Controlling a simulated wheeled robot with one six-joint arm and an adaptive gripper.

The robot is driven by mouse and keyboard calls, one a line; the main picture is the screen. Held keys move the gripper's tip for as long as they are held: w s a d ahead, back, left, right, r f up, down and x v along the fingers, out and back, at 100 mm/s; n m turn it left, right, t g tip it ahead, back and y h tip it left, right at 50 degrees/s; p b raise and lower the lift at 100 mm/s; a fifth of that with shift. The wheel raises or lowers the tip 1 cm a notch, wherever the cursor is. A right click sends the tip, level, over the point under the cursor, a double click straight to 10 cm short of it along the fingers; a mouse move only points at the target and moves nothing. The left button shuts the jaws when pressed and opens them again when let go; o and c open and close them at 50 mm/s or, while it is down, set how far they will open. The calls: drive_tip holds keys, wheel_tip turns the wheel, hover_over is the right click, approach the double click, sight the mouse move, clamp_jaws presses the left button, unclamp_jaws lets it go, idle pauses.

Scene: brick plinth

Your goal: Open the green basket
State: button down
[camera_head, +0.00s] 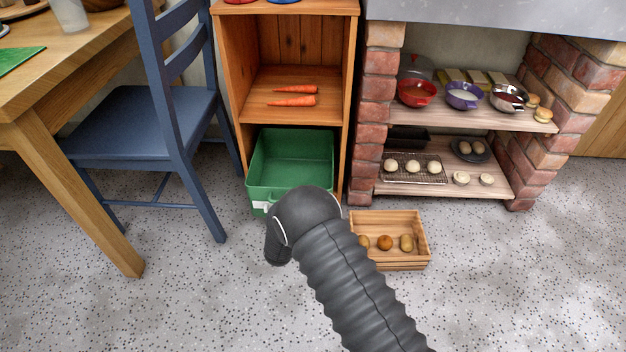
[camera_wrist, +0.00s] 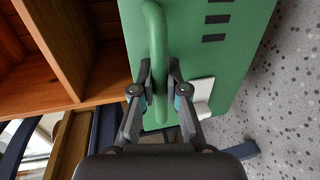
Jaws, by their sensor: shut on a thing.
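The green basket (camera_head: 291,158) sits in the lowest bay of the wooden shelf, with its empty inside showing from above in the head view. Its front edge appears to stick out a little past the shelf. In the wrist view its green front (camera_wrist: 226,62) fills the upper middle, with a raised green handle bar (camera_wrist: 156,50). My gripper (camera_wrist: 160,92) is shut on the handle, one finger on each side of it. In the head view my arm covers the gripper and part of the basket's front.
Two carrots (camera_head: 293,95) lie on the shelf above the basket. A blue chair (camera_head: 140,120) stands close on the left. A wooden crate (camera_head: 405,262) with potato-like items is on the floor at right. Speckled floor (camera_head: 200,290) in front is largely clear.

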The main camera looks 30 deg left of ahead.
drive_tip(key=f+v, duration=0.1)
drive_tip(key=v, duration=0.6)
drive_tip(key=shift+s+f, duration=0.15)
drive_tip(key=shift+f, duration=0.15)
drive_tip(key=c, duration=1.2)
unclamp_jaws()
drive_tip(key=v, duration=1.2)
drive_tip(key=shift+f, duration=0.1)
